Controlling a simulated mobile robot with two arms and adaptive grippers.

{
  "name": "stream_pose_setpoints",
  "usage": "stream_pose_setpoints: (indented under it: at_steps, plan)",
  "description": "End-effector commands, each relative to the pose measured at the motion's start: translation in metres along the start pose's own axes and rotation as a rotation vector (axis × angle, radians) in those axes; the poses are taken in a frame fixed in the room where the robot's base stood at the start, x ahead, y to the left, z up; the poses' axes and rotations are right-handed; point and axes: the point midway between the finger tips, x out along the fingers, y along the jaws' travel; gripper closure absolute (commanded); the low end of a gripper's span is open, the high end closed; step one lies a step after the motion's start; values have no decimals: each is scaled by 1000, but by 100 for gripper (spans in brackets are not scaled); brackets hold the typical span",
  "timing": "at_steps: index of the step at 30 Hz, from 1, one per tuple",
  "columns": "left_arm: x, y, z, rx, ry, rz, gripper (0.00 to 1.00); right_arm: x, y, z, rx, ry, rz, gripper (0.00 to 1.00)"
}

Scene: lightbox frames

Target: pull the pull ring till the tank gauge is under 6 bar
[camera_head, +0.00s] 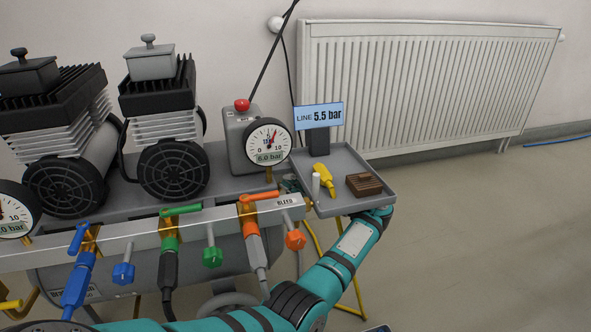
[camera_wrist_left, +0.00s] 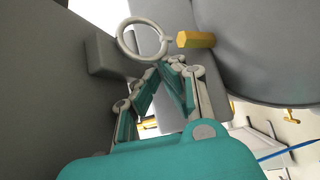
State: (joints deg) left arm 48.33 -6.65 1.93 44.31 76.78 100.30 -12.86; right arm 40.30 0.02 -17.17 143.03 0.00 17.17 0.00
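The pull ring (camera_wrist_left: 122,40) is a pale round ring beside a yellow hex fitting (camera_wrist_left: 196,40) in the left wrist view. My left gripper (camera_wrist_left: 166,66) has its fingers drawn together at the ring's lower edge and appears shut on it. In the head view my left arm reaches to the tray's near side, and the gripper is mostly hidden there; the ring cannot be made out. A round gauge (camera_head: 267,138) under the red knob reads 6.0 bar. A second gauge (camera_head: 12,212) is cut off at the left edge. My right gripper is not in view.
A grey tray (camera_head: 350,207) holds a yellow item (camera_head: 323,178), a white cylinder (camera_head: 316,187) and a brown block (camera_head: 363,184). A blue sign (camera_head: 318,116) reads LINE 5.5 bar. Blue, green and orange valves line the front rail (camera_head: 140,229). Open floor lies right.

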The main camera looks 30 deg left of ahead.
Motion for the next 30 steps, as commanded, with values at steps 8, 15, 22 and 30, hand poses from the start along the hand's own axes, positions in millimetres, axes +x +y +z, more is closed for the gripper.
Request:
stream_pose_setpoints:
  at_steps: [8, 15, 22, 30]
  plan:
    - [0, 2, 1, -6, -6, 5, 100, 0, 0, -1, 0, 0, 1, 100]
    - [-12, 3, 2, -6, -8, 4, 100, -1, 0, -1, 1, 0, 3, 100]
    - [-52, 1, 1, -2, -8, 1, 100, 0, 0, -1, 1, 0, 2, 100]
    - [-74, 0, 0, -3, -2, 1, 100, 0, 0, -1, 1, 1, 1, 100]
